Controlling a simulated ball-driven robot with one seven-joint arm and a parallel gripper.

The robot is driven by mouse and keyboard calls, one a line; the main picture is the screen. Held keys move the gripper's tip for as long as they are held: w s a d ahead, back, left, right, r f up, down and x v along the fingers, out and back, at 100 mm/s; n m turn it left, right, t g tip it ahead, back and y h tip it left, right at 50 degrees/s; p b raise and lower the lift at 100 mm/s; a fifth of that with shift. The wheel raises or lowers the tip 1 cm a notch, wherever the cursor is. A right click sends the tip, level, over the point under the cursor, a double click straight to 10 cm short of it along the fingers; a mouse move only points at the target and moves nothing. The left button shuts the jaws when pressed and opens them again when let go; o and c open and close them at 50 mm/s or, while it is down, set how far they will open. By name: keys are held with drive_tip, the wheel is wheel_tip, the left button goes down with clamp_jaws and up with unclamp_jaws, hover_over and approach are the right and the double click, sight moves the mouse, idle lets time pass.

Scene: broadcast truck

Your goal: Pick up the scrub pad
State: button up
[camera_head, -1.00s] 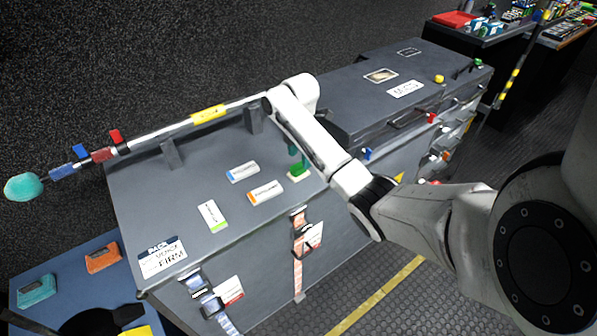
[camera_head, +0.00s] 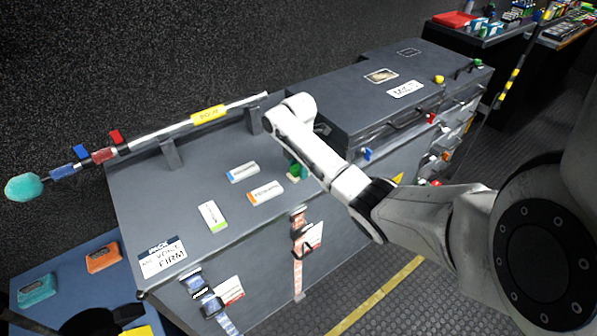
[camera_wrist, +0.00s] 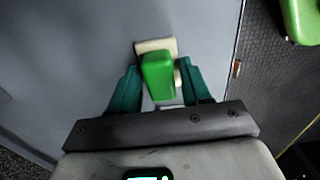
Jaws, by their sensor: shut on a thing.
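The scrub pad (camera_wrist: 158,76), a bright green block with a cream part at its far end and side, sits between my gripper's teal fingers in the wrist view. My gripper (camera_wrist: 160,88) is shut on it, one finger on each side. In the head view the scrub pad (camera_head: 297,174) shows as a small green patch at the grey case top, near its front edge. My gripper (camera_head: 293,163) is partly hidden there behind my white arm. I cannot tell whether the pad still touches the surface.
The grey case (camera_head: 140,215) carries several labels near the pad. A pole (camera_head: 180,128) with a teal end rests on brackets behind. A raised grey case (camera_head: 350,90) stands to the right. Straps (camera_head: 298,250) hang down the front. The floor in front is open.

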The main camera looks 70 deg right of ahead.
sight(298, 166)
drive_tip(key=shift+c, duration=1.4)
drive_tip(key=shift+r, duration=0.15)
wheel_tip(298, 166, up, 10)
drive_tip(key=shift+f, duration=0.1)
drive_tip(key=o, duration=0.5)
drive_tip(key=c, duration=0.4)
